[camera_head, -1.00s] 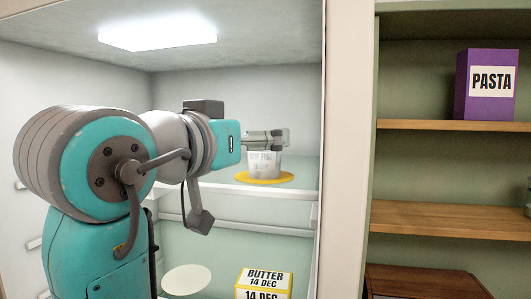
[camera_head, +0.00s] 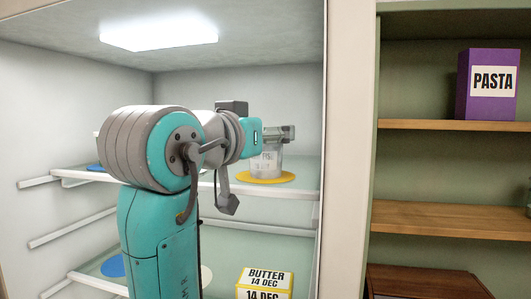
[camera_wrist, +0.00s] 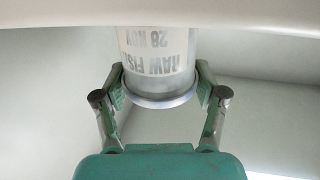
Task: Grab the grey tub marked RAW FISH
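The grey tub marked RAW FISH, 28 NOV (camera_head: 267,164) stands upright on a yellow round mat (camera_head: 284,178) on the fridge's upper shelf. In the wrist view the tub (camera_wrist: 158,55) appears upside down, its rim towards my gripper. My gripper (camera_head: 288,132) is at the tub's upper part. In the wrist view the fingers of my gripper (camera_wrist: 160,88) stand spread on either side of the rim, very close to it. I see no clear grip, and whether the pads touch is hard to tell.
A butter box (camera_head: 264,280) stands below, beside a pale round mat (camera_head: 206,279) partly behind my arm. A blue round mat (camera_head: 113,266) lies lower left. The fridge's side wall (camera_head: 340,200) stands close right. A purple pasta box (camera_head: 488,85) is on the right-hand shelf.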

